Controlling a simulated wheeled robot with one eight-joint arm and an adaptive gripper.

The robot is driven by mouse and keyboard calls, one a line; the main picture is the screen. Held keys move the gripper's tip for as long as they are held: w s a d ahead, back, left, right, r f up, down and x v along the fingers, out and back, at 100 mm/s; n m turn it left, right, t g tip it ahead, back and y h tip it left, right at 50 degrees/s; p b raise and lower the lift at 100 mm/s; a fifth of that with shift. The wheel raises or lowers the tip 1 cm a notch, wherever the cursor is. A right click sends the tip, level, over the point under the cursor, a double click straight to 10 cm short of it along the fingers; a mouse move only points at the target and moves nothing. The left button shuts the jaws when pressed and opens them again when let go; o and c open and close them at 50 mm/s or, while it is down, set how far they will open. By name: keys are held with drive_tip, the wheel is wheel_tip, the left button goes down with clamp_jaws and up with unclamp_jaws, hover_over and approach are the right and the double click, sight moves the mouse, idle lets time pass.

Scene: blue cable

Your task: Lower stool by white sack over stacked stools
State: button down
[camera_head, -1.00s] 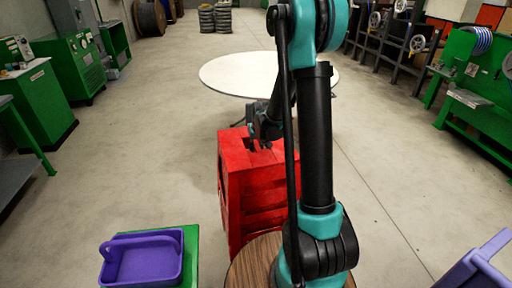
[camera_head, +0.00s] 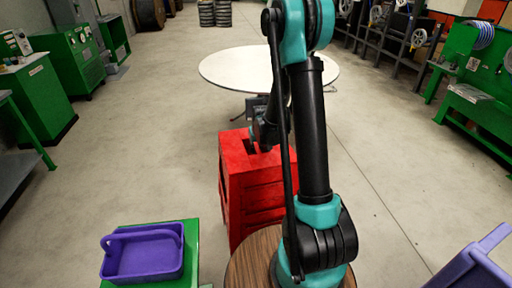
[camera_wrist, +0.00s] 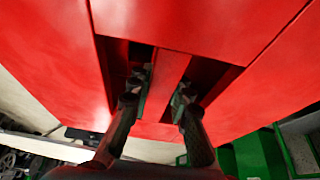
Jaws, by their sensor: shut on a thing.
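A red stool (camera_head: 235,158) stands low in the middle of the head view, left of my arm, with a slot in its top. Its side shows several red layers (camera_head: 262,205), which look like stools stacked together; I cannot tell where one ends and another begins. My gripper (camera_head: 262,142) is at the slot. In the wrist view the red top (camera_wrist: 200,25) fills the upper part, and my gripper (camera_wrist: 165,82) has its fingers in the two openings, shut on the red bar between them. No white sack is visible. My arm hides the stool's right side.
A round white table (camera_head: 228,70) stands behind the stool. A purple basket (camera_head: 145,262) sits on a green surface (camera_head: 191,240) at the front left, and another purple thing (camera_head: 470,268) shows at the lower right. Bare floor (camera_head: 130,165) lies to the left.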

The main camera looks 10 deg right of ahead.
drive_tip(key=shift+f, duration=0.15)
drive_tip(key=c, duration=1.3)
unclamp_jaws()
drive_tip(key=shift+v, duration=6.05)
drive_tip(key=shift+s, duration=0.2)
drive_tip(key=shift+m, duration=0.6)
drive_tip(key=s+d, duration=0.1)
drive_tip(key=s, duration=0.7)
drive_tip(key=s+d+f, duration=0.1)
drive_tip(key=s, duration=0.7)
drive_tip(key=s+d+f, duration=0.1)
drive_tip(key=s, duration=0.8)
drive_tip(key=shift+d, duration=0.35)
